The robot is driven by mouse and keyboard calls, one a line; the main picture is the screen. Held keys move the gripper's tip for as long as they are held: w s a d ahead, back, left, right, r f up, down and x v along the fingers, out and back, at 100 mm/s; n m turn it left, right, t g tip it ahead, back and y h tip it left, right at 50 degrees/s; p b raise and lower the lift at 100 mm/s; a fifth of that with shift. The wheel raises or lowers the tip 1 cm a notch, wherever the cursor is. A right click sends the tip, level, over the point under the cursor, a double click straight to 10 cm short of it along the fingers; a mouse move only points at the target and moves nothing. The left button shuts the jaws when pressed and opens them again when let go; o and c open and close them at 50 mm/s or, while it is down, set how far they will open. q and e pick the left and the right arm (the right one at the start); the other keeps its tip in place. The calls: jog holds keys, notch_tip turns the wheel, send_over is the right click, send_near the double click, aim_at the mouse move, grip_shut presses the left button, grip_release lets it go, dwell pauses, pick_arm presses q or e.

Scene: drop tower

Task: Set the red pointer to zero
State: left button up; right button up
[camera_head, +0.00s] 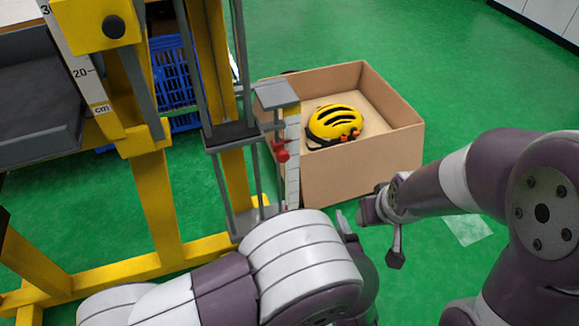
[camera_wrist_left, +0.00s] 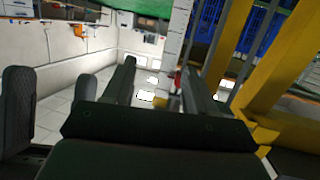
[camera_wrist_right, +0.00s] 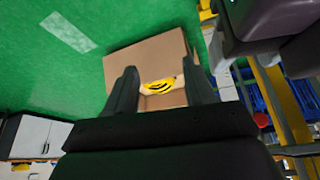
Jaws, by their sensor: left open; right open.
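The red pointer (camera_head: 281,150) sits on the drop tower beside a narrow white upright scale (camera_head: 292,165), below a grey block (camera_head: 275,95). The marks on this scale are too small to read. In the left wrist view the pointer (camera_wrist_left: 178,82) is partly hidden behind a finger. My left gripper (camera_wrist_left: 158,65) is open and empty, with the pale scale strip (camera_wrist_left: 174,45) beyond its fingers; in the head view my forearm mostly hides it. My right gripper (camera_wrist_right: 160,68) is open and empty. It faces the cardboard box, apart from the pointer (camera_wrist_right: 261,120).
The yellow tower frame (camera_head: 155,200) with grey rails stands at the left, with a larger centimetre ruler (camera_head: 80,65). Behind it is a blue crate (camera_head: 172,75). A cardboard box (camera_head: 345,182) holding a yellow helmet (camera_head: 335,122) stands right of the tower. Green floor at upper right is clear.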

aim_at(284, 158)
pick_arm(q)
jog(key=a+r+n+t+y, duration=0.2)
jog(key=a+r+y, duration=0.2)
jog(key=r, duration=0.1)
jog(key=b+x, duration=0.3)
jog(key=x, duration=0.8)
jog(key=shift+w+d+b, duration=0.1)
jog(key=shift+w+b, duration=0.25)
jog(key=shift+w, duration=0.1)
pick_arm(e)
jog(key=s+f+g, duration=0.4)
jog(key=s+f, duration=0.2)
pick_arm(q)
jog(key=shift+w+r, duration=0.2)
jog(key=shift+w, duration=0.3)
grip_shut()
notch_tip(284, 158, up, 5)
jog(key=p, duration=0.4)
jog(key=shift+f+p, duration=0.15)
jog(key=shift+p, duration=0.2)
grip_release()
pick_arm(e)
jog(key=shift+m, duration=0.3)
notch_tip(284, 158, up, 5)
jog(key=shift+s+r, duration=0.1)
jog(key=shift+s, duration=0.05)
